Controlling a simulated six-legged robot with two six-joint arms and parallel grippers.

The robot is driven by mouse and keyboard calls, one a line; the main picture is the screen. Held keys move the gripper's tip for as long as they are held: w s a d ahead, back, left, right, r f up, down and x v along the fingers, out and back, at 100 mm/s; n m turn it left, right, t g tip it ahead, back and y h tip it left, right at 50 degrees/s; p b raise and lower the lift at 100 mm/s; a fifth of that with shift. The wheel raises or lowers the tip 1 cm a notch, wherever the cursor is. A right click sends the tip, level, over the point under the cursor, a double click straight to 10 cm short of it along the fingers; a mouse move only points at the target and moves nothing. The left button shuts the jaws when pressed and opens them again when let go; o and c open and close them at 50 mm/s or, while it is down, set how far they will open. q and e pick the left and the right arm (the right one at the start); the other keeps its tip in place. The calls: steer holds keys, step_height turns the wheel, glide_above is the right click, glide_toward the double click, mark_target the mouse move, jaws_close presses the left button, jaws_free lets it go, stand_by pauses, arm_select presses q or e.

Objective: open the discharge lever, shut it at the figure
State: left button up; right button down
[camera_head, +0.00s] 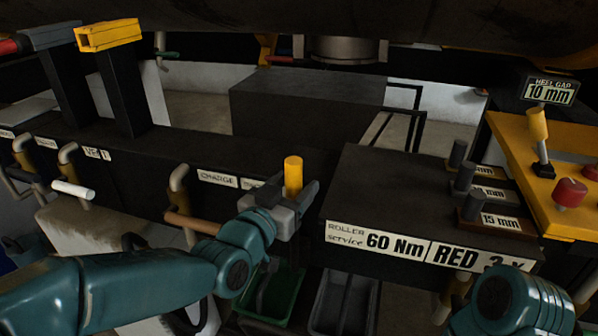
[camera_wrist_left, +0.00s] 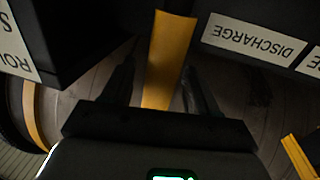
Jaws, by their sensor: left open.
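The yellow discharge lever (camera_head: 293,176) stands upright in front of the dark cabinet front, left of the black roller-service box. My left gripper (camera_head: 289,196) is at it with jaws open, one finger on each side of the lever's lower part. In the left wrist view the yellow lever (camera_wrist_left: 168,55) passes between the two dark fingers. I cannot tell whether they touch it. The DISCHARGE label (camera_wrist_left: 254,42) shows upside down beside it there. My right arm shows only as a teal link at the lower right; its gripper is out of view.
The roller-service box (camera_head: 395,200), marked 60 Nm, stands close right of the lever. A brown-handled lever (camera_head: 192,222) and a white-handled one (camera_head: 73,190) are to the left. Below are a green bin (camera_head: 285,295) and a grey bin (camera_head: 343,303). A sign (camera_head: 549,92) reads 10 mm.

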arm_select(q)
steer(key=shift+x, duration=0.85)
steer(key=shift+w+d, duration=0.15)
steer(key=shift+w, duration=0.15)
arm_select(e)
steer(key=shift+r, duration=0.4)
